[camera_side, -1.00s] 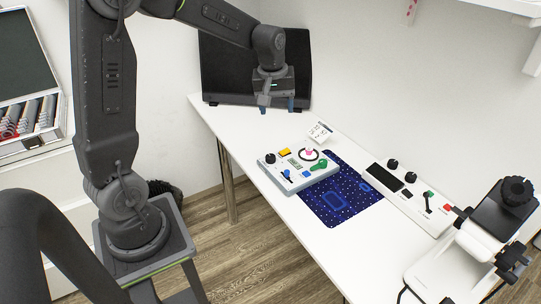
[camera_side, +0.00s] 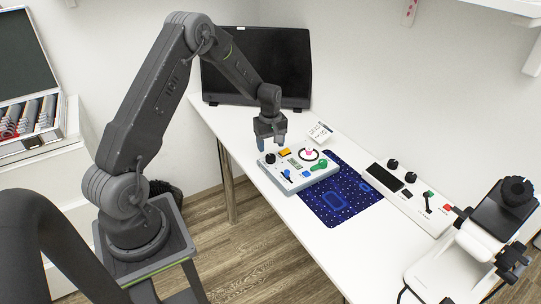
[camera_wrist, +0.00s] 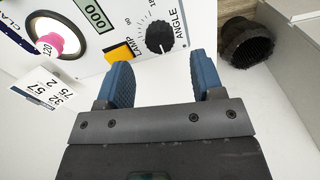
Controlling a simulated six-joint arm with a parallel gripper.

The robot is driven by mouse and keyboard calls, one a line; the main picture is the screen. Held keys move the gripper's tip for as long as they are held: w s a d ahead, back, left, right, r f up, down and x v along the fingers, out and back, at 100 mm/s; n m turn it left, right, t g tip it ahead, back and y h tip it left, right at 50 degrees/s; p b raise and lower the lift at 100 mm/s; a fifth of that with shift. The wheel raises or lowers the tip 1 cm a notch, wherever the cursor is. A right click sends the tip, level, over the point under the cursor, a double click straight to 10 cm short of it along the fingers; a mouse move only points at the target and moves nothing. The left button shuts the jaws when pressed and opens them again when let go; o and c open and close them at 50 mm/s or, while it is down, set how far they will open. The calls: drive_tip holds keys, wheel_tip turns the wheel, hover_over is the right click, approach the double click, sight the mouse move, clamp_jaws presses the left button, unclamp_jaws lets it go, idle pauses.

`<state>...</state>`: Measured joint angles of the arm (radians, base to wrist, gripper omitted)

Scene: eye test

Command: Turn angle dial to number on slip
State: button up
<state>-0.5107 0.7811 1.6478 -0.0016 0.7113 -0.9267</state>
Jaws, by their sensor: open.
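The angle dial (camera_wrist: 160,37) is a black knob beside the word ANGLE, with a printed scale; its exact setting is too unclear to read. In the side view the dial (camera_side: 270,158) sits at the panel's back left corner. My gripper (camera_wrist: 162,65) is open and empty, its blue fingers apart, with the dial just beyond them. In the side view my gripper (camera_side: 271,146) points down just above the dial; contact cannot be told. A numbered card (camera_wrist: 48,86) lies beside the panel.
The panel (camera_side: 302,179) has a display (camera_wrist: 97,15) reading 000 and a yellow lamp button (camera_wrist: 118,51). A blue mat (camera_side: 350,205), a second control box (camera_side: 410,197) and a black-and-white device (camera_side: 485,235) stand rightward. A black screen (camera_side: 255,65) stands behind.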

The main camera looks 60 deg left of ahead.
sight(271, 156)
drive_tip(key=shift+f, duration=2.65)
drive_tip(key=shift+c, duration=0.4)
drive_tip(key=c, duration=0.8)
drive_tip(key=shift+c, duration=0.2)
drive_tip(key=shift+m, duration=0.3)
drive_tip(key=m, duration=0.6)
drive_tip(key=shift+m, duration=0.3)
drive_tip(key=m, duration=0.4)
drive_tip(key=shift+m, duration=1.7)
